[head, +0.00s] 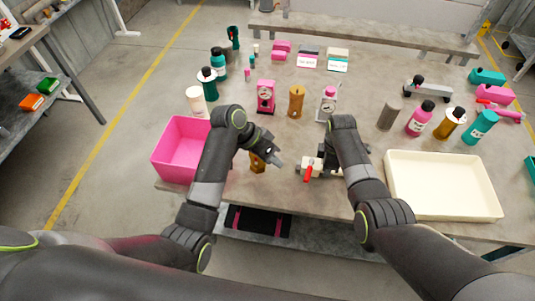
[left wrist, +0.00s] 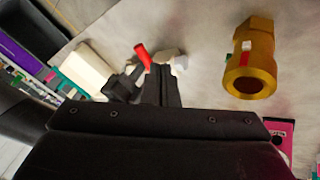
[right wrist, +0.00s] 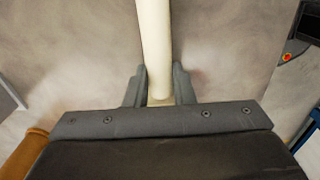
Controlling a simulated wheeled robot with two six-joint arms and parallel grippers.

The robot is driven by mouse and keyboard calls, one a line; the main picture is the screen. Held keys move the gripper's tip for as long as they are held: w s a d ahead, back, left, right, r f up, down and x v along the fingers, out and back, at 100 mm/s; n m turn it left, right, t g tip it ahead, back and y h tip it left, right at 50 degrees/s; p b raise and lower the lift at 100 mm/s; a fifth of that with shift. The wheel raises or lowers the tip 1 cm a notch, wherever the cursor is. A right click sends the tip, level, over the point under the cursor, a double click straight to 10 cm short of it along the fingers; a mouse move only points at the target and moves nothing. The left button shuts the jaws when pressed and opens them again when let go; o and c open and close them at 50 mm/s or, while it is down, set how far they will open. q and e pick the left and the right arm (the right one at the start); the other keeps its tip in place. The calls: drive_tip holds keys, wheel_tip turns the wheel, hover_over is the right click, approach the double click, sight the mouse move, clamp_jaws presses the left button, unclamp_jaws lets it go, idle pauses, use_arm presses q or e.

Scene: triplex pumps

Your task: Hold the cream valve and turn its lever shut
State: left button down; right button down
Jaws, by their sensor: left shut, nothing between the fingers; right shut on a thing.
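The cream valve (head: 303,162) is near the table's front edge in the head view, partly hidden by my right arm. Its red lever (head: 308,173) points towards the front edge. My right gripper (head: 324,164) is shut on the valve; a cream cylinder (right wrist: 154,45) runs between its fingers in the right wrist view. My left gripper (head: 278,161) is shut and empty, left of the valve and apart from it in the head view. In the left wrist view the red lever (left wrist: 143,56) and pale valve body (left wrist: 168,56) show just beyond the shut fingers (left wrist: 161,82).
A brass fitting (head: 257,163) lies beside my left gripper; it is large in the left wrist view (left wrist: 250,65). A pink bin (head: 176,150) stands left, a cream tray (head: 440,214) right. Bottles and a pink device (head: 265,97) stand further back.

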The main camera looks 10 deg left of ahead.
use_arm(q)
drive_tip(key=s+a+f+n+t+h, duration=0.1)
drive_tip(key=n+t+h, duration=0.1)
drive_tip(key=n, duration=0.2)
drive_tip(key=s+a+f+n+t+h, duration=0.2)
drive_tip(key=n+t, duration=0.1)
drive_tip(key=n, duration=0.1)
drive_tip(key=s+a+f+n+t+h, duration=0.1)
drive_tip(key=s+f+n+t+h, duration=0.1)
drive_tip(key=n+t, duration=0.1)
drive_tip(key=shift+a+n+h, duration=0.3)
drive_tip(key=shift+a+n, duration=0.1)
drive_tip(key=shift+a+f+n+t, duration=0.3)
drive_tip(key=shift+a+n+t, duration=0.1)
drive_tip(key=shift+n, duration=0.2)
approach(309, 171)
drive_tip(key=w, duration=0.4)
drive_tip(key=shift+w+d+f, duration=0.1)
drive_tip(key=shift+w+f, duration=0.05)
drive_tip(key=shift+f, duration=0.15)
drive_tip(key=d, duration=0.3)
drive_tip(key=shift+s+f, duration=0.35)
drive_tip(key=shift+d+f, duration=0.1)
drive_tip(key=shift+d, duration=0.2)
